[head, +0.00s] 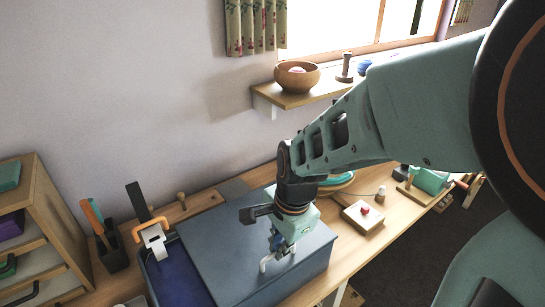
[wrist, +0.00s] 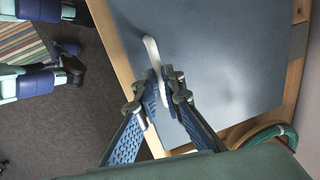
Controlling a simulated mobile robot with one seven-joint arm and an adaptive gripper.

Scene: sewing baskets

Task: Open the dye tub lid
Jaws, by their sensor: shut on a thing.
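The dye tub is a blue-grey box (head: 318,268) on the wooden table. Its flat blue-grey lid (head: 225,235) covers the right part of the top and also fills much of the wrist view (wrist: 220,50). At the left the tub is uncovered, showing a dark blue-purple inside (head: 182,278). A pale bar handle (head: 265,263) stands on the lid near its front right. My gripper (head: 277,246) is above the lid, shut on this handle. In the wrist view the blue ribbed fingers (wrist: 158,95) close around the handle (wrist: 151,52), whose far end sticks out beyond them.
A wooden drawer rack (head: 40,215) and a dark tool holder (head: 112,250) stand left of the tub. An orange and white clamp-like thing (head: 154,235) is at its back left corner. A wooden block with a red knob (head: 362,216) sits to the right. A bowl (head: 297,78) rests on the wall shelf.

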